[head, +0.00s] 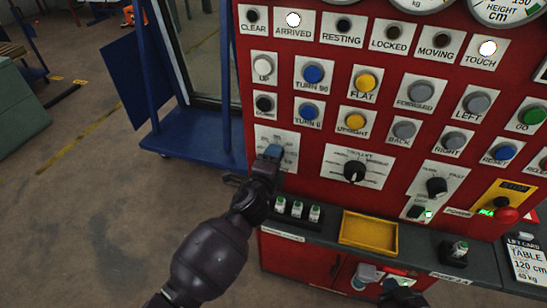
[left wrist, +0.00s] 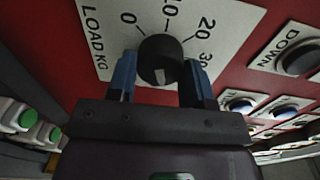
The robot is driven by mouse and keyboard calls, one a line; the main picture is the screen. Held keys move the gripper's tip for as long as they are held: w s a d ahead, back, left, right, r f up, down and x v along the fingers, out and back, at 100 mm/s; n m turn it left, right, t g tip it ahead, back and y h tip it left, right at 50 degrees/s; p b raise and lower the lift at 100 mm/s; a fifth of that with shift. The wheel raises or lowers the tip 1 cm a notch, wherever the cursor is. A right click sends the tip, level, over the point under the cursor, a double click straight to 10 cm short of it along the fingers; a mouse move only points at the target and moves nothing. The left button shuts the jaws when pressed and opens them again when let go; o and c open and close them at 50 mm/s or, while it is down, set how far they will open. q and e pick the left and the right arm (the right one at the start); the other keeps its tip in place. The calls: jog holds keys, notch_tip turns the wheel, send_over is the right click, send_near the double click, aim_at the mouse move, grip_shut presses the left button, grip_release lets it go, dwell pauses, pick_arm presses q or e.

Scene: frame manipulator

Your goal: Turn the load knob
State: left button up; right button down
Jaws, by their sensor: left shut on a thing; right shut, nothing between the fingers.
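The load knob (left wrist: 160,62) is a round black knob on a white plate (left wrist: 105,40) marked LOAD KG, with a scale from 0 to 30. My left gripper (left wrist: 160,82) has its blue fingers on either side of the knob and is shut on it. In the head view my left gripper (head: 273,152) reaches the plate (head: 288,140) at the left of the red panel and hides the knob. A lighter patch shows on the knob, but its setting is unclear. My right gripper (head: 393,284) is shut and empty at the bottom, partly cut off, away from the knob.
The red panel (head: 315,175) carries rows of buttons and lamps; the ARRIVED lamp (head: 293,19) and TOUCH lamp (head: 487,48) glow white. A larger black knob (head: 354,171) sits to the right.

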pick_arm(q)
jog(key=shift+m, duration=0.3)
jog(key=o, duration=0.9)
jog(key=v, duration=1.1)
jog(key=shift+d, duration=0.1)
